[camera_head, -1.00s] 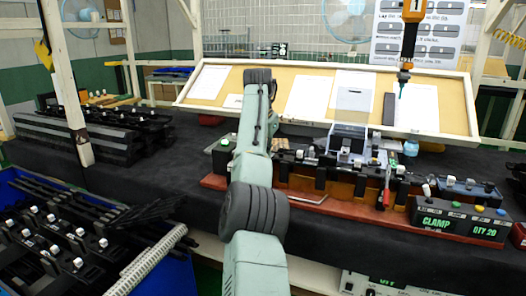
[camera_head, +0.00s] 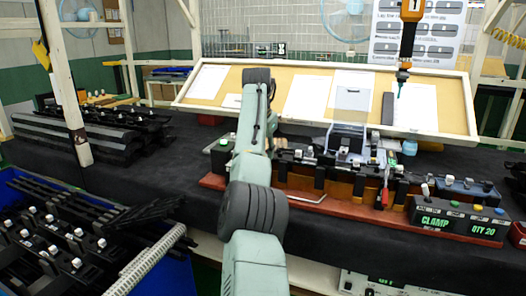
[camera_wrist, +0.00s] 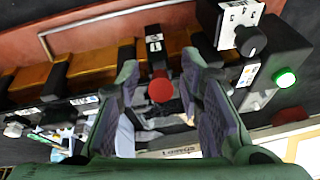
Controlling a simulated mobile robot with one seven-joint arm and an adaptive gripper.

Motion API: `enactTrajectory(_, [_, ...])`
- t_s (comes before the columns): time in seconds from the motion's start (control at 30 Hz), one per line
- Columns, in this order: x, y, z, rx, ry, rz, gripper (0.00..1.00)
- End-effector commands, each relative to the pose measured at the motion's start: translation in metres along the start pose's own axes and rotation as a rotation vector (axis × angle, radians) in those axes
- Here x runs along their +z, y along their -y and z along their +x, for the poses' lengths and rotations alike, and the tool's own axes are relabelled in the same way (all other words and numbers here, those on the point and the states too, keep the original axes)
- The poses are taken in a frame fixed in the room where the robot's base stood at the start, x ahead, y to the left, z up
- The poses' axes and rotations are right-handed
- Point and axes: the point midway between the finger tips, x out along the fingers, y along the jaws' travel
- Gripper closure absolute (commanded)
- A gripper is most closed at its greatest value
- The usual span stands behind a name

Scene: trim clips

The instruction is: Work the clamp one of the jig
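The jig (camera_head: 330,183) is a long row of black and brown blocks on a red base, on the dark-covered bench. In the wrist view a round red knob (camera_wrist: 160,88) shows beside a white marked label (camera_wrist: 154,44) on a black block; I cannot tell for sure that this is clamp one. My gripper (camera_wrist: 163,72) has its green and purple fingers apart, with the knob between them in the picture. I cannot see contact. In the head view a red upright handle (camera_head: 386,182) stands on the jig, and my gripper cannot be made out there.
A black control box (camera_head: 458,219) reading CLAMP, QTY 20 stands at the right; a dial (camera_wrist: 250,40) and lit green button (camera_wrist: 285,78) show in the wrist view. A bent metal rod (camera_head: 302,197) lies in front. An orange driver (camera_head: 409,40) hangs above. A blue bin (camera_head: 178,270) stands left.

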Motion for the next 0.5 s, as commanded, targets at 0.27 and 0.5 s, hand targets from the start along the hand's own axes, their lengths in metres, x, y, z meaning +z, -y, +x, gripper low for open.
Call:
enactTrajectory(0.27, [-0.001, 0.000, -0.044, -0.001, -0.003, -0.001, 0.66])
enactTrajectory(0.5, [0.000, 0.000, -0.069, 0.000, 0.000, -0.001, 0.66])
